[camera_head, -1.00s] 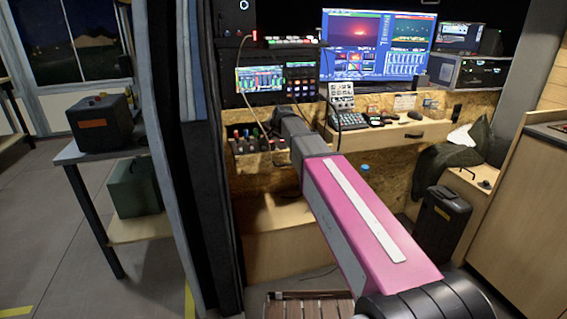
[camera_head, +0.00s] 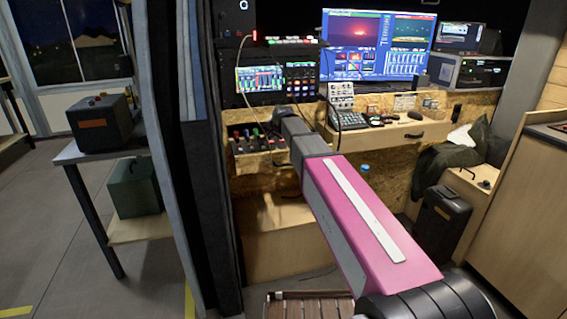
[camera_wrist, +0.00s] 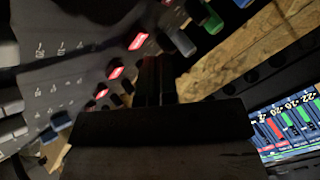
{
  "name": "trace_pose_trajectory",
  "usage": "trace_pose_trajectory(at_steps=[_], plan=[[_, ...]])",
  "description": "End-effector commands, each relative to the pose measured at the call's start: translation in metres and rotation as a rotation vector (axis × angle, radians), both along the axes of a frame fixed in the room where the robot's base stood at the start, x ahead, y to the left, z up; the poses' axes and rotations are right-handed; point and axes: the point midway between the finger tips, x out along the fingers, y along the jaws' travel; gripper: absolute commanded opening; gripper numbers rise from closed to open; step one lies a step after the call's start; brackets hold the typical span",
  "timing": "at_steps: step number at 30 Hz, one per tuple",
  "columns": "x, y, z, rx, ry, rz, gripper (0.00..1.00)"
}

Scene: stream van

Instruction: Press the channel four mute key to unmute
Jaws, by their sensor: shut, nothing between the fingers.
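The audio mixer (camera_head: 258,150) sits on the left of the desk, with coloured fader caps; its panel (camera_wrist: 62,75) fills the upper left of the wrist view. Several mute keys glow red in a slanting row there, among them a large upper one (camera_wrist: 138,41) and a lower one (camera_wrist: 115,71). I cannot read which one is channel four. My gripper (camera_wrist: 154,62) is shut and empty, its fingertips close to the red row. I cannot tell whether they touch a key. In the head view my own arm hides the fingers and part of the mixer.
A level-meter screen (camera_head: 260,79) is above the mixer. A control keyboard (camera_head: 382,120) and small gear occupy the desk to the right.

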Motion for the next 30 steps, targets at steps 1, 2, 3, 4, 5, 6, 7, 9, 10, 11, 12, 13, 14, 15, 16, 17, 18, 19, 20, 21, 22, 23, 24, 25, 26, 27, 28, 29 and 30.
trace_pose_trajectory(at_steps=[1,2,3,4,5,6,7,9,10,11,12,13,14,15,16,17,18,19,20,21,22,23,24,25,26,27,28,29,30], plan=[[0.0,0.0,0.0,0.0,0.0,0.0,0.0],[0.0,0.0,0.0,0.0,0.0,0.0,0.0],[0.0,0.0,0.0,0.0,0.0,0.0,0.0],[0.0,0.0,0.0,0.0,0.0,0.0,0.0],[0.0,0.0,0.0,0.0,0.0,0.0,0.0],[0.0,0.0,0.0,0.0,0.0,0.0,0.0],[0.0,0.0,0.0,0.0,0.0,0.0,0.0],[0.0,0.0,0.0,0.0,0.0,0.0,0.0],[0.0,0.0,0.0,0.0,0.0,0.0,0.0],[0.0,0.0,0.0,0.0,0.0,0.0,0.0],[0.0,0.0,0.0,0.0,0.0,0.0,0.0],[0.0,0.0,-0.0002,0.0,0.0,0.0,0.0],[0.0,0.0,-0.0003,0.0,0.0,0.0,0.0],[-0.0001,0.0,-0.0009,0.0,0.0,0.0,0.0],[0.0,0.0,-0.0016,0.0,0.0,0.0,0.0],[0.0,0.0,-0.0023,0.0,0.0,0.0,0.0],[-0.0001,0.0,-0.0037,0.0,0.001,0.001,0.0],[-0.0001,0.0,-0.0048,0.0,0.001,0.001,0.0],[-0.0001,0.0,-0.0058,0.0,0.001,0.001,0.0],[-0.0002,0.0,-0.0072,-0.001,0.001,0.0,0.0],[-0.0002,-0.0001,-0.0081,-0.001,0.001,0.0,0.0],[-0.0001,0.0,-0.0087,-0.001,0.001,0.0,0.0],[-0.0001,0.0,-0.0092,0.0,0.001,0.001,0.0],[-0.0001,-0.0001,-0.0093,0.0,0.001,0.001,0.0],[0.0,0.0,-0.0092,0.0,0.001,0.001,0.0],[0.0,-0.0001,-0.0091,0.0,0.0,0.0,0.0],[0.0,-0.0001,-0.0091,0.0,0.0,0.0,0.0],[-0.0001,0.0,-0.009,0.0,0.0,0.0,0.0],[-0.0001,0.0,-0.009,0.0,0.0,0.0,0.0]])
